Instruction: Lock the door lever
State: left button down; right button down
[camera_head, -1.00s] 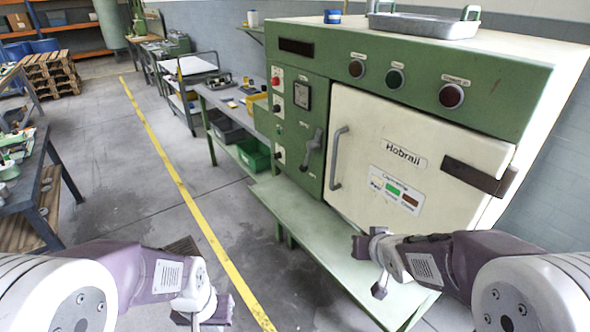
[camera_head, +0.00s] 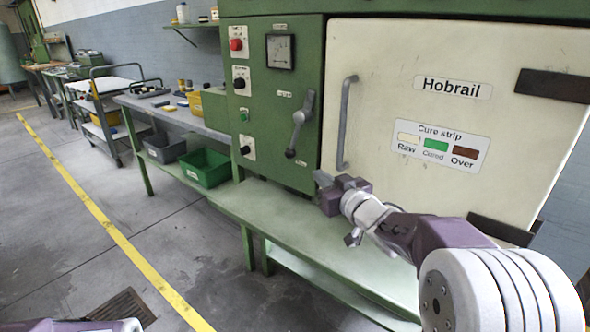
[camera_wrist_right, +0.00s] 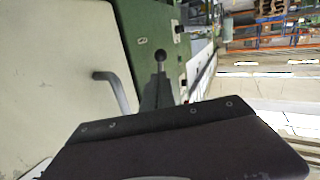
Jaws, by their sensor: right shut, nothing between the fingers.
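The door lever (camera_head: 300,122) is a grey handle with a dark knob at its lower end. It sits on the green control panel, left of the cream oven door (camera_head: 400,60), and slants down and to the left. It also shows in the right wrist view (camera_wrist_right: 159,85), partly hidden behind my gripper's dark body. My right gripper (camera_head: 323,180) is shut and empty, below and right of the lever's knob, in front of the door's lower left corner. It is apart from the lever. My left gripper is out of view; only part of my left arm shows at the bottom left.
A fixed grey door handle (camera_head: 346,122) stands just right of the lever. A green shelf (camera_head: 270,215) runs below the panel. Buttons and a gauge (camera_head: 280,51) are on the panel. A green bin (camera_head: 206,168) is under the bench at left. The floor at left is clear.

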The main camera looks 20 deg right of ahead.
jog(key=shift+a, duration=0.1)
jog(key=shift+w, duration=0.1)
jog(key=b, duration=0.3)
send_near(293, 155)
jog(key=w, duration=0.4)
jog(key=w+a, duration=0.1)
jog(key=w, duration=0.1)
jog(key=shift+w+a+f, duration=0.1)
jog(key=shift+w+f, duration=0.2)
jog(key=shift+w, duration=0.1)
